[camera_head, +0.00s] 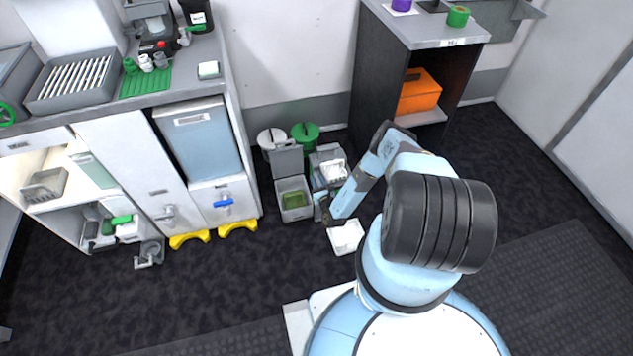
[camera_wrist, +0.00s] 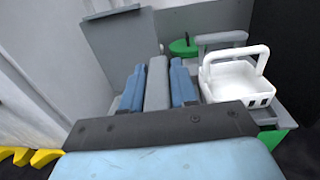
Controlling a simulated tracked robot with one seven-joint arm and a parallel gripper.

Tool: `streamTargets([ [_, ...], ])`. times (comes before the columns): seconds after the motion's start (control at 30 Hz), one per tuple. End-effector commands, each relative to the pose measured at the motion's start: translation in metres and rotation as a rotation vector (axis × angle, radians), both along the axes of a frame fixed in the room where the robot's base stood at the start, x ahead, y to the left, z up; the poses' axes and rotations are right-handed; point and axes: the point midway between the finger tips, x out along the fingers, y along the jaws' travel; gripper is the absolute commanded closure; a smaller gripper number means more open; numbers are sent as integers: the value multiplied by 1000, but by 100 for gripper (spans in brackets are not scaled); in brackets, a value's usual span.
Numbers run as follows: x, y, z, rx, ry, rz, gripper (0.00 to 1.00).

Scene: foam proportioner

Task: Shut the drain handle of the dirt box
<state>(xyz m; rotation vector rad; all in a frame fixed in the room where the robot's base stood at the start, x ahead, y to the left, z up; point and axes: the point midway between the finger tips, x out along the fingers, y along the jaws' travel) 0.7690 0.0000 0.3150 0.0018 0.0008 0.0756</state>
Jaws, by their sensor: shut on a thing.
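A blue lever handle (camera_head: 223,203) lies about level on a small tap at the front of a white box (camera_head: 207,190), below a pale blue panel. A grey tap (camera_head: 168,214) sits on the unit to its left. No label shows which is the dirt box. My gripper (camera_head: 324,208) is low, right of the blue handle and well apart from it, beside an open grey bin (camera_head: 295,211). In the wrist view my gripper (camera_wrist: 157,85) has its blue fingers shut on a grey upright piece (camera_wrist: 157,82). I cannot tell what that piece belongs to.
The bin's grey lid (camera_wrist: 120,48) stands open. A white basket with a handle (camera_wrist: 235,80) is right of my fingers. A white tray (camera_head: 346,237) lies on the floor near my gripper. Yellow feet (camera_head: 238,227) jut out below the cabinet. Dark floor lies clear in front.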

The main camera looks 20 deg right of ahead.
Motion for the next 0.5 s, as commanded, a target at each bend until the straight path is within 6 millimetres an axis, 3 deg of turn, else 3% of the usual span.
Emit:
streamTargets([
  [0.5, 0, -1, 0, -2, 0, -92, 100],
])
